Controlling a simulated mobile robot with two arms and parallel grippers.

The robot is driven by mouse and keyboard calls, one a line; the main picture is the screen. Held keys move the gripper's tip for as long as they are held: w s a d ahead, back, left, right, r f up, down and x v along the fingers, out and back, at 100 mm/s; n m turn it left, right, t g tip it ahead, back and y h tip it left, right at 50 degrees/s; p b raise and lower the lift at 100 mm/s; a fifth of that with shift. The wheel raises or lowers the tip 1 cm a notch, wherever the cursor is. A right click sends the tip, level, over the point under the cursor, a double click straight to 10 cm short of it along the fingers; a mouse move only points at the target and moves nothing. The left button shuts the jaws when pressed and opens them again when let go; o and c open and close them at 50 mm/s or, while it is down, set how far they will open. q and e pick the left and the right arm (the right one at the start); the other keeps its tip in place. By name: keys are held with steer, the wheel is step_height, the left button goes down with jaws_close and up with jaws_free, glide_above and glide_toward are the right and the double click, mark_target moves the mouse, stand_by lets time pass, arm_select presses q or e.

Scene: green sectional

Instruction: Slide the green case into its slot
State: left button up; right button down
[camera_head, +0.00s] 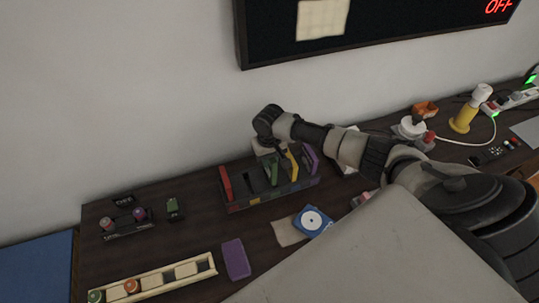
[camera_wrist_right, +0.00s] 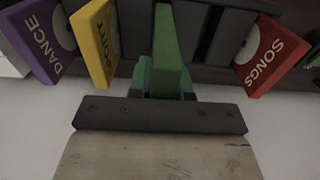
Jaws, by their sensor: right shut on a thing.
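The green case (camera_head: 273,172) stands upright at the dark slotted rack (camera_head: 262,198); it also shows in the right wrist view (camera_wrist_right: 167,50). My right gripper (camera_wrist_right: 166,92) is shut on its near end and, in the head view, reaches down over the rack from the right. In the wrist view the case lies between the yellow case (camera_wrist_right: 94,42) and an empty stretch of rack before the red case (camera_wrist_right: 268,55). I cannot tell how deep the green case sits. The purple case (camera_wrist_right: 42,38) is beyond the yellow one. My left gripper is not in view.
A blue case with a white disc (camera_head: 312,221) and a purple block (camera_head: 235,260) lie in front of the rack. A wooden tray (camera_head: 150,283) is at the front left. The wall is close behind. My arm covers part of the table at right.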

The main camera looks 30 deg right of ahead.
mark_target(269, 170)
steer(key=shift+p, duration=0.35)
steer(key=shift+f+b, duration=1.8)
steer(key=shift+f, duration=1.05)
steer(key=c, duration=1)
jaws_free()
steer(key=shift+r, duration=0.1)
steer(key=shift+o, duration=0.2)
steer(key=shift+r, duration=0.1)
step_height(269, 170, up, 11)
steer(key=shift+f, duration=0.2)
steer(key=shift+s+f, duration=0.1)
